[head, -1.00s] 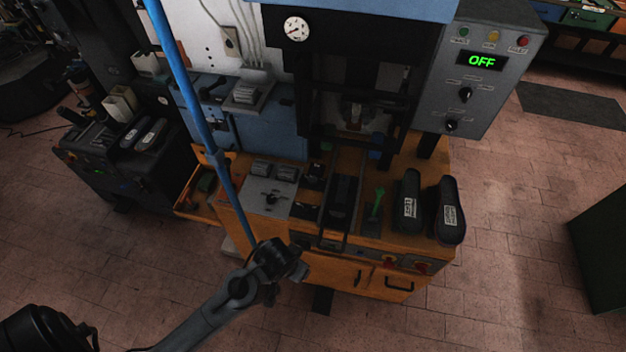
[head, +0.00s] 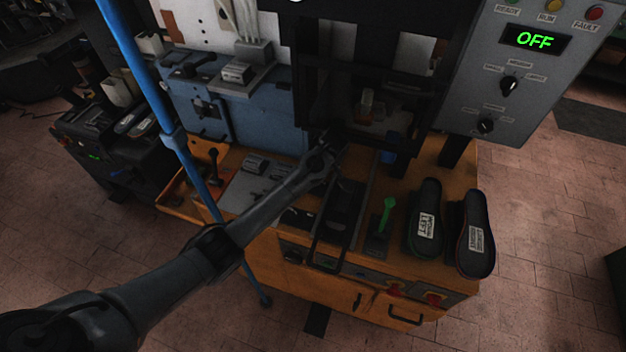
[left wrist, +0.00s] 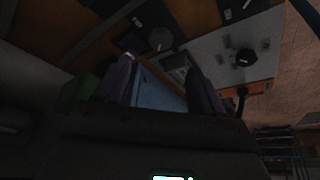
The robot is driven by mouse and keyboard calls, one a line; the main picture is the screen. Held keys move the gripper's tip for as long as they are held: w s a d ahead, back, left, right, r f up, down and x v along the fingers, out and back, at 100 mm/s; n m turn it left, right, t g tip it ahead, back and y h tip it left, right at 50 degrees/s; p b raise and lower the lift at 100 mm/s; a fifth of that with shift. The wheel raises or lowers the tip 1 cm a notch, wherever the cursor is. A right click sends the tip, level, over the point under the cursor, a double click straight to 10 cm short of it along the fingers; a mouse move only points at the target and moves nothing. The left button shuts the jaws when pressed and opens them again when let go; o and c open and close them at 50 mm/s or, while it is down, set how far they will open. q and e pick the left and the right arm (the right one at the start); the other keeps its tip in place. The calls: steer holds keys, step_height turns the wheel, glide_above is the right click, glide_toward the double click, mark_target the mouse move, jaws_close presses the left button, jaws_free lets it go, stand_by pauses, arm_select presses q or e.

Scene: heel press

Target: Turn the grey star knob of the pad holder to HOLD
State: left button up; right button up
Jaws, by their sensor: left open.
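My left gripper (head: 328,142) reaches over the orange bench in front of the press opening. In the left wrist view its two dark fingers (left wrist: 162,88) stand apart with nothing between them. A dark grey round knob (left wrist: 160,38), which looks like the star knob, sits on a dark plate with small white labels beyond the fingertips, not touched. I cannot read its setting or labels. In the head view my left arm covers the knob's area; part of a dark plate (head: 296,218) shows beside the arm. My right gripper is not in view.
A grey plate with a black knob (left wrist: 244,56) lies nearby. A green-handled lever (head: 387,214) and two dark shoe-shaped pieces (head: 425,220) stand on the bench's right. The press frame (head: 372,75) rises behind. The control box display (head: 535,40) reads OFF.

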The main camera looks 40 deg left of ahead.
arm_select(q)
steer(key=b+x, duration=0.1)
steer(key=x, duration=0.7)
steer(key=shift+s+d, duration=0.1)
steer(key=shift+d, duration=0.05)
steer(key=shift+x, duration=0.85)
steer(key=shift+c, duration=0.3)
steer(key=c, duration=1)
